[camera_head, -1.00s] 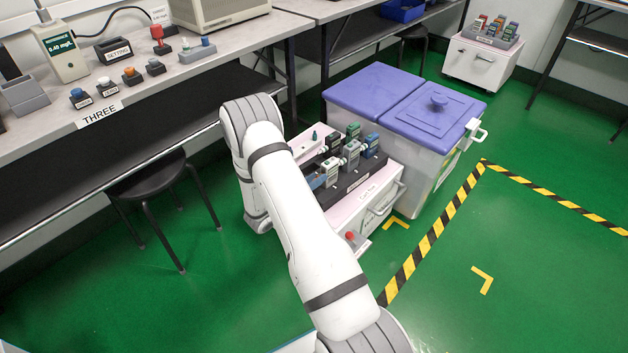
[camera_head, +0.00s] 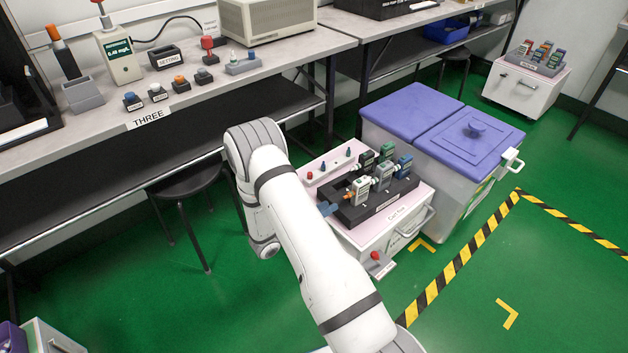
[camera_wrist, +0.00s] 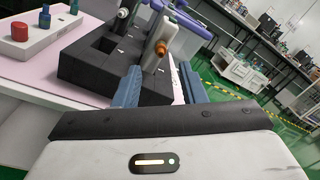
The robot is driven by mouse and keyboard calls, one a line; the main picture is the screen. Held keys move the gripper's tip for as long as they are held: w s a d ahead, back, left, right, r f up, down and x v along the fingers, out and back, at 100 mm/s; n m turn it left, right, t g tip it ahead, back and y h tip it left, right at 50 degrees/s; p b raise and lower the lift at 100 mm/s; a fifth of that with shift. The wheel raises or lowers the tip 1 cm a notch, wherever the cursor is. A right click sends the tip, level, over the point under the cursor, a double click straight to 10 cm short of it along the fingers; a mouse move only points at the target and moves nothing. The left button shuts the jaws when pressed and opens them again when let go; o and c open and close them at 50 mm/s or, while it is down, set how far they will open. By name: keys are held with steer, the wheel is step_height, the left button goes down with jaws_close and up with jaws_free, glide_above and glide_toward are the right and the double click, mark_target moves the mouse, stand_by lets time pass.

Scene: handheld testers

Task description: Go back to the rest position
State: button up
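My gripper (camera_wrist: 160,88) is open, with two blue fingers apart and nothing held between them. In the head view its blue fingers (camera_head: 328,208) show just left of a black rack (camera_head: 385,208) on a pink-topped cart. A pale tester (camera_head: 361,190) with an orange knob stands upright in the rack, nearest my gripper. In the wrist view this tester (camera_wrist: 160,38) shows beyond the fingertips, in line with the gap. Several other testers with green or blue fronts (camera_head: 403,167) stand in the rack. My arm hides part of the cart.
A bin with purple lids (camera_head: 410,103) stands right behind the cart (camera_head: 395,235). A bench (camera_head: 215,108) with devices and a black stool (camera_head: 185,182) are at left. A second cart (camera_head: 520,90) stands far right. Green floor at right is clear, with striped tape (camera_head: 460,262).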

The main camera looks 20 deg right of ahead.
steer(key=s+d+r+m+g+y+p, duration=0.1)
steer(key=s+r+m+g+y+p, duration=0.45)
steer(key=r, duration=0.95)
steer(key=s+r+m+g+p, duration=0.3)
steer(key=s+r+m+p, duration=0.35)
steer(key=r, duration=0.85)
steer(key=s+a+r+m+t+y+p, duration=0.2)
steer(key=s+a+r+m+y+p, duration=0.2)
steer(key=r, duration=0.5)
steer(key=s+a+r+m+t+y+p, duration=0.2)
steer(key=s+a+r+m+y+p, duration=0.2)
steer(key=r+m+p, duration=0.2)
steer(key=s+a+r+m+t+y+p, duration=0.2)
steer(key=s+a+r+m+y+p, duration=0.2)
steer(key=r+p, duration=0.4)
step_height(320, 180, up, 6)
steer(key=shift+s+a+r+m+p, duration=0.25)
steer(key=shift+s+a+m+p, duration=0.2)
steer(key=shift+m, duration=0.45)
